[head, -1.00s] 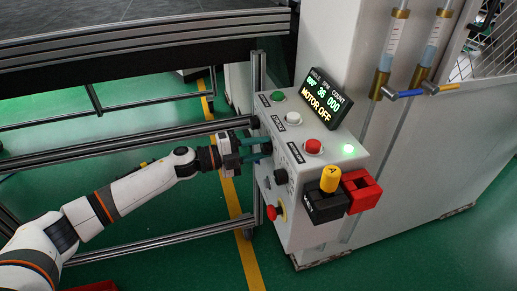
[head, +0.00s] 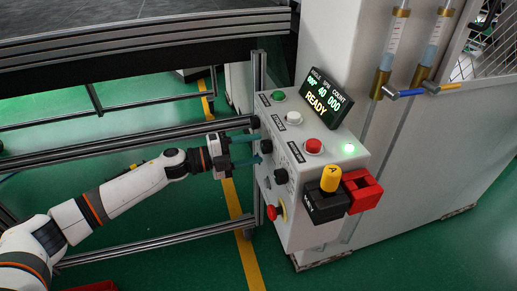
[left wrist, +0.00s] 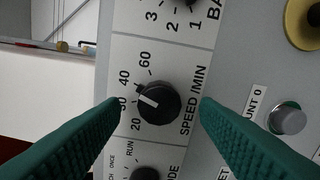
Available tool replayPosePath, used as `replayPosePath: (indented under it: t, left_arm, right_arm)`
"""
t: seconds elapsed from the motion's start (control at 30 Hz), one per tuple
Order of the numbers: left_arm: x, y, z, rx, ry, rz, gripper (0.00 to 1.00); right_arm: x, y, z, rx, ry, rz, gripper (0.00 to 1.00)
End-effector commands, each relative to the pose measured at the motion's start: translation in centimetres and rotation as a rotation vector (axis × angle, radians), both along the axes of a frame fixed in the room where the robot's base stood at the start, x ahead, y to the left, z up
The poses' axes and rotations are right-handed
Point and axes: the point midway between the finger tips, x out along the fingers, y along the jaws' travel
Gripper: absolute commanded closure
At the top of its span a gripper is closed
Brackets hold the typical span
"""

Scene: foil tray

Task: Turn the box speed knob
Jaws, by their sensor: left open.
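In the head view the speed knob (head: 267,146) sits on the left face of the grey control box (head: 320,232). My left gripper (head: 259,148) is open just in front of it. In the left wrist view its green fingers (left wrist: 160,108) stand on either side of the knob, apart from it. The display (head: 323,98) reads 40, 000 and READY. My right gripper is out of view.
The mode knob (left wrist: 145,174) is below the speed knob and the batch knob (left wrist: 190,2) above it. A silver button (left wrist: 288,119) lies to the right. In the head view metal rails (head: 150,240) run beside my arm, and a red stop button (head: 272,212) sits low on the box.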

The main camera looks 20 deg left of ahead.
Motion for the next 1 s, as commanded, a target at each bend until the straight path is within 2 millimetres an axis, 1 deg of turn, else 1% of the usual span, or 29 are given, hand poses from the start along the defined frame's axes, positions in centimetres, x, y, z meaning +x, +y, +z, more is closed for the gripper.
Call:
replayPosePath:
  t: [0.03,0.2,0.3,0.43,0.6,1.0]
  left_arm:
    - [-0.7,1.1,-0.3,0.004,0.002,0.002,0.44]
    - [-2.8,4.2,-0.5,0.004,0.004,0.002,0.44]
    - [-3.9,5.7,-0.4,0.004,0.004,0.001,0.44]
    - [-4.8,7.1,-0.3,0.002,0.003,0.001,0.44]
    - [-5.4,7.9,-0.1,0.000,0.001,-0.001,0.44]
    - [-5.4,7.9,0.0,0.000,0.000,-0.001,0.44]
  right_arm:
    - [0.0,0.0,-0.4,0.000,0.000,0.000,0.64]
    - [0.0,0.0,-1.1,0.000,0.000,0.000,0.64]
    - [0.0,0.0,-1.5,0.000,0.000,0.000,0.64]
    - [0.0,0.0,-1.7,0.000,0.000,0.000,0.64]
    - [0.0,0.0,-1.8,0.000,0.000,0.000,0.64]
    - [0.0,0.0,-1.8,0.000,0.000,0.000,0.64]
